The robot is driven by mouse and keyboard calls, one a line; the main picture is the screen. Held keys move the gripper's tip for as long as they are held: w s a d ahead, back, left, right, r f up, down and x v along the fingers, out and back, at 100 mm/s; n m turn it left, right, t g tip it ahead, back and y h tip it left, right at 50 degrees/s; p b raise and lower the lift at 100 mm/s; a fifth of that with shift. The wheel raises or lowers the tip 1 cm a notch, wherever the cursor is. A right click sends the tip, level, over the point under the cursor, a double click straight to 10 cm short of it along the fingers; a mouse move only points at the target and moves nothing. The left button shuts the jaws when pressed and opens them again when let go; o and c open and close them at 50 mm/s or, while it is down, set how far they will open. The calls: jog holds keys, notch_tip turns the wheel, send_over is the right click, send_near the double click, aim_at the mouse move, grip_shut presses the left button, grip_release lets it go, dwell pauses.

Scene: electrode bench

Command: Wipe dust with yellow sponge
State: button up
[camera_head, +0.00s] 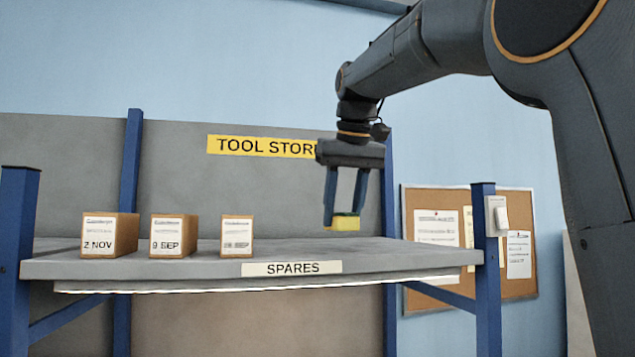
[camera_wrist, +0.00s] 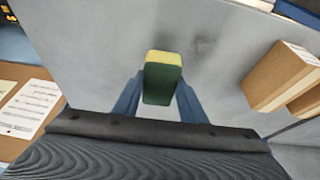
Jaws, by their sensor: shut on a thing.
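The yellow sponge (camera_head: 344,222) is between the fingers of my gripper (camera_head: 342,215) in the head view, just above the right part of the grey shelf (camera_head: 380,256). In the wrist view the sponge (camera_wrist: 163,78) shows a yellow part and a dark green part. My gripper (camera_wrist: 158,95) is shut on it, one blue finger on each side. A dark, dusty-looking smudge (camera_wrist: 203,42) lies on the shelf surface beyond the sponge in the wrist view. Whether the sponge touches the shelf I cannot tell.
Several cardboard boxes stand on the shelf's left part, labelled "2 NOV" (camera_head: 108,235) and "9 SEP" (camera_head: 172,236), with a smaller box (camera_head: 237,236) nearest my gripper. Blue posts (camera_head: 486,270) frame the shelf. A cork notice board (camera_head: 470,240) hangs at the right.

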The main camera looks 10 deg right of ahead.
jog(key=shift+r, duration=2.05)
